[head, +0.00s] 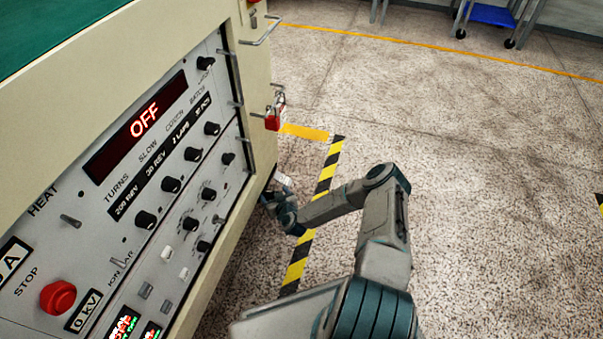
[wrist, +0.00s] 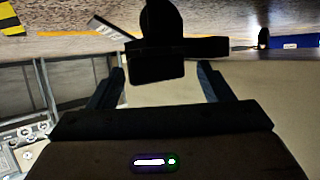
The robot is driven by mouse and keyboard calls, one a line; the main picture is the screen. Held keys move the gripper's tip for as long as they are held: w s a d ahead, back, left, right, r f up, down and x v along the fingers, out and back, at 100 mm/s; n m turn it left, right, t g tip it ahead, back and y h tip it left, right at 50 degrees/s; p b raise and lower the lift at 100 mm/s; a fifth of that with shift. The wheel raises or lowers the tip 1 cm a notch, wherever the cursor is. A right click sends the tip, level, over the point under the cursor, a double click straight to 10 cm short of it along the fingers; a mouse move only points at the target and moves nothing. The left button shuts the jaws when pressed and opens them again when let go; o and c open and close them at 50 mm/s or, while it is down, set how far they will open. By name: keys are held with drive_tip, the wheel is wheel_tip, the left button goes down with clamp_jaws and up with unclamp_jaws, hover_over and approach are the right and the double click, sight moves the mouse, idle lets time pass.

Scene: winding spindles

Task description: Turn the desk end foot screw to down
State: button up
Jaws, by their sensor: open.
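My gripper (head: 283,208) is low beside the bottom corner of the cream cabinet (head: 262,100) in the head view. In the wrist view, which looks upside down, my gripper (wrist: 161,70) is open, with one dark finger on each side. A dark, shadowed foot screw (wrist: 158,62) with a bar sticking out to the right lies between and just beyond the fingertips. I cannot tell whether the fingers touch it. Its markings are too dark to read. In the head view the foot screw is hidden behind my gripper and the cabinet edge.
The cabinet's control panel (head: 150,225) has several knobs, a red stop button (head: 58,297) and a display reading OFF. A red padlock (head: 273,118) and metal handles stick out from its side. Speckled floor to the right is open, with black-and-yellow tape (head: 327,180). A blue-shelved cart (head: 490,15) stands far back.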

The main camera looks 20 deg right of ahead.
drive_tip(key=shift+w+d+n+g+y+b, duration=0.1)
drive_tip(key=shift+d+n+g+y+b, duration=0.1)
drive_tip(key=shift+n+y+b, duration=0.75)
drive_tip(key=shift+d+n+g+y+b, duration=0.2)
drive_tip(key=shift+n+y+b, duration=0.55)
drive_tip(key=shift+y, duration=0.3)
drive_tip(key=shift+w+d+n+g+y+b, duration=0.15)
drive_tip(key=shift+n+g+y+b, duration=0.05)
drive_tip(key=shift+n+g+y, duration=1.1)
drive_tip(key=shift+w+d+n+g+y+b, duration=0.1)
drive_tip(key=shift+d+n+g+y+b, duration=0.1)
drive_tip(key=shift+n+g+y, duration=1.1)
drive_tip(key=s+d+r+n+p, duration=0.1)
drive_tip(key=s+d+r+p, duration=0.5)
drive_tip(key=d, duration=0.4)
drive_tip(key=s+a+r+g+h+p, duration=0.1)
drive_tip(key=s+r+g+p, duration=0.1)
drive_tip(key=r, duration=0.5)
drive_tip(key=s+a+r+g+h+p, duration=0.1)
drive_tip(key=s+a+r+g+p, duration=0.1)
drive_tip(key=r, duration=0.5)
drive_tip(key=s+a+r+n+g+h+p, duration=0.1)
drive_tip(key=s+a+r+g+p, duration=0.1)
drive_tip(key=r+p, duration=0.4)
drive_tip(key=shift+s+r+g, duration=0.5)
drive_tip(key=shift+s+g, duration=0.3)
drive_tip(key=shift+s, duration=0.1)
drive_tip(key=shift+a, duration=0.1)
